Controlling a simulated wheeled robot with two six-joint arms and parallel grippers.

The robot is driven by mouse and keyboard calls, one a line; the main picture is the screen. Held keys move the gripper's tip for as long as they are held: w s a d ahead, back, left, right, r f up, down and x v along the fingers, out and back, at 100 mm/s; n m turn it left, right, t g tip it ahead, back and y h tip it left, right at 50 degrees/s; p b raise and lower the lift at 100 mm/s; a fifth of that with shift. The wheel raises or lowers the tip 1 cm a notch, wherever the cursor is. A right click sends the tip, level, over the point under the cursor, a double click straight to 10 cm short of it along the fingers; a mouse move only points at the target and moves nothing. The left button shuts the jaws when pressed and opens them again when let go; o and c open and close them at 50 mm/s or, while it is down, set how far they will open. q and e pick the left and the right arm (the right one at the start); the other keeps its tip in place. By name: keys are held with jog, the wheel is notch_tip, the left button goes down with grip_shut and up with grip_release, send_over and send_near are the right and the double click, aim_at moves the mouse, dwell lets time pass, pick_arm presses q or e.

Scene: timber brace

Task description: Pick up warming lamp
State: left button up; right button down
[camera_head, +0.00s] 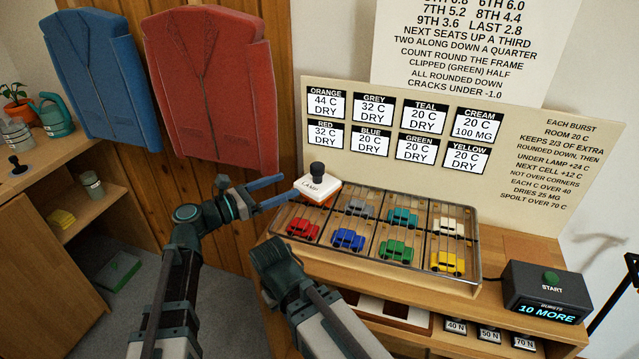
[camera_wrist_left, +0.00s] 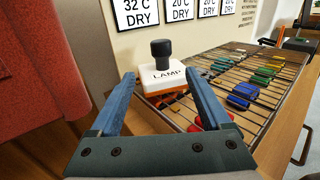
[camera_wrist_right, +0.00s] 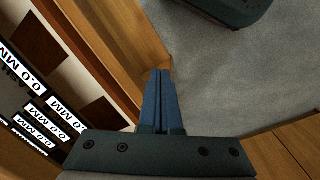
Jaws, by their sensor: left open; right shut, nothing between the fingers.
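The warming lamp (camera_head: 317,187) is a white block marked LAMP with an orange lower part and a black knob on top. It rests over the back left cell of the wire-topped tray (camera_head: 464,283). My left gripper (camera_head: 276,190) is open, just left of the lamp. In the left wrist view, the lamp (camera_wrist_left: 163,76) stands ahead between the two blue fingers (camera_wrist_left: 160,100), and I see no contact. My right gripper (camera_wrist_right: 159,100) is shut and empty, pointing down beside the wooden bench front. In the head view its fingers are hidden behind its own wrist.
Several toy cars, such as the red one (camera_head: 303,228), sit in the tray cells. A sign board (camera_head: 380,170) stands right behind the tray. A start box (camera_head: 546,292) reading 10 MORE stands at the right. Blue (camera_head: 103,85) and red (camera_head: 210,85) jackets hang at the left.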

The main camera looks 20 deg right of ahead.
aim_at(318, 172)
pick_arm(q)
jog(key=x, duration=1)
jog(key=shift+d+r, duration=0.15)
jog(key=shift+d, duration=0.25)
grip_shut()
